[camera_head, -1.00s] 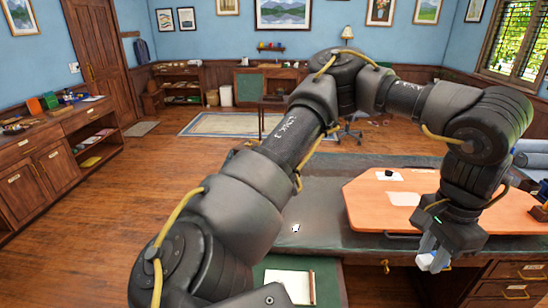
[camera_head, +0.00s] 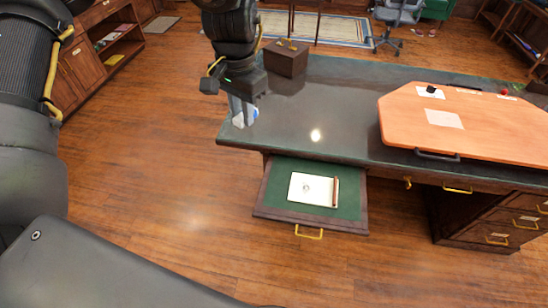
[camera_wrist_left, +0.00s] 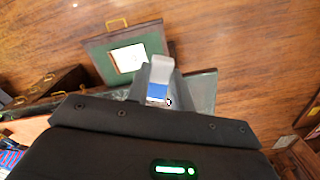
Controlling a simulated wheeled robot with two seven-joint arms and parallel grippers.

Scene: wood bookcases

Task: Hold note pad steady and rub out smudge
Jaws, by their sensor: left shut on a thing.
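My left gripper (camera_head: 242,113) is shut on a white-and-blue eraser (camera_head: 252,115), held in the air by the left end of the desk. In the left wrist view, the eraser shows its white end (camera_wrist_left: 162,68) and blue sleeve (camera_wrist_left: 156,91) between the fingers. The white note pad (camera_head: 298,192) lies in an open green-lined drawer (camera_head: 268,197) below the desk top. A small grey smudge (camera_head: 307,188) marks the pad. A brown stick-like item (camera_head: 335,192) lies along its right edge. The pad also shows in the left wrist view (camera_wrist_left: 124,61), apart from the eraser. My right gripper is out of view.
The dark desk top (camera_head: 345,105) has a wooden box (camera_head: 286,60) at its back left. An orange board (camera_head: 480,130) with a dark handle, papers and a small black item covers the right side. The drawer juts out at the front with open floor around it.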

